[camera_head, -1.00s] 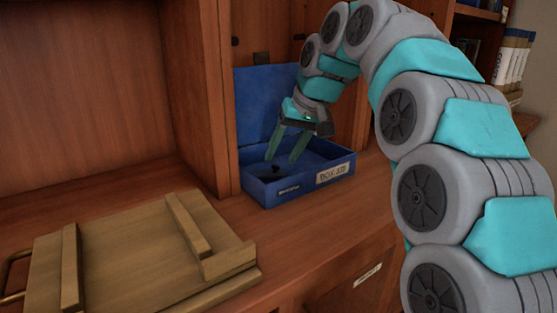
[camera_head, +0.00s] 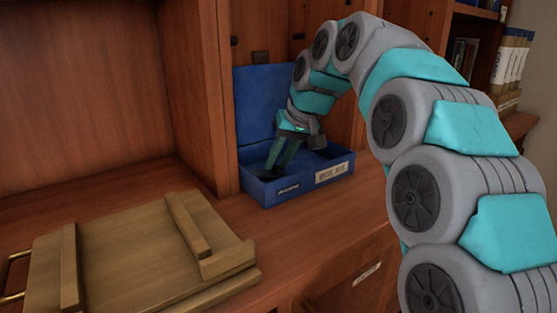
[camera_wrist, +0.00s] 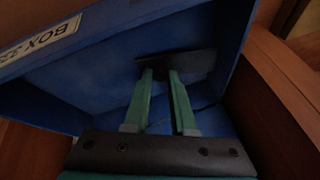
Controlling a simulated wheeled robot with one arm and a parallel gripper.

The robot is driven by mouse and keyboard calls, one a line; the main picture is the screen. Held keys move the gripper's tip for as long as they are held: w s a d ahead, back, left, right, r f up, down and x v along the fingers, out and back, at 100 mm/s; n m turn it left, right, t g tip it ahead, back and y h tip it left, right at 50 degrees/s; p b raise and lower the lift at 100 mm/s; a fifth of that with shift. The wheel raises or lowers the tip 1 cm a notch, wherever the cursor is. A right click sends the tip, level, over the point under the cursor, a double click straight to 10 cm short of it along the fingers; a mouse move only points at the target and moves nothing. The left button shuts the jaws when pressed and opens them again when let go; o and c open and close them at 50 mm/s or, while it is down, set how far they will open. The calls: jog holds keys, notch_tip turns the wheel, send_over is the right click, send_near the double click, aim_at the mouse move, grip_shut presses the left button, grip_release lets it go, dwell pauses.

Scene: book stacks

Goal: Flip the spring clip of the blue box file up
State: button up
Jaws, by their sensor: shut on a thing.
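The blue box file (camera_head: 262,191) stands on the wooden shelf with its lid raised against the back. A pale label is on its front wall, and the box also fills much of the wrist view (camera_wrist: 85,62). My gripper (camera_head: 273,165) reaches down into the box from above. In the wrist view my gripper (camera_wrist: 160,72) has its two green fingers close together, shut on the dark spring clip (camera_wrist: 197,63) low inside the box. The clip's flat dark plate shows just past the fingertips. The part between the fingers is hard to see.
A wooden board with raised battens (camera_head: 135,254) and a metal handle lies on the counter at the left front. Wooden upright panels (camera_head: 198,90) flank the box closely. Books (camera_head: 510,58) stand on a shelf at far right.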

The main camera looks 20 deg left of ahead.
aim_at(268, 174)
grip_shut()
jog(key=shift+r, duration=0.1)
dwell(0.9)
jog(key=shift+s+a+r+n+t+h+b, duration=0.1)
jog(key=shift+s+r+n+t+h+b, duration=0.1)
jog(key=shift+r+t+h, duration=0.3)
jog(key=shift+s+a+r+n+t+h+b, duration=0.1)
jog(key=shift+r+n+t+h+b, duration=0.15)
jog(key=shift+t+h, duration=0.3)
jog(key=shift+s+a+r+n+t+h+b, duration=0.2)
jog(key=shift+r+t+h, duration=0.2)
jog(key=shift+t, duration=0.2)
jog(key=shift+s+a+r+n+t+h+b, duration=0.15)
jog(key=shift+r+t+h, duration=0.1)
jog(key=shift+r+t, duration=0.3)
jog(key=shift+s+a+r+t+h, duration=0.3)
jog(key=shift+t+h, duration=0.2)
jog(key=shift+t, duration=0.2)
jog(key=o, duration=0.7)
grip_release()
jog(key=shift+o, duration=0.2)
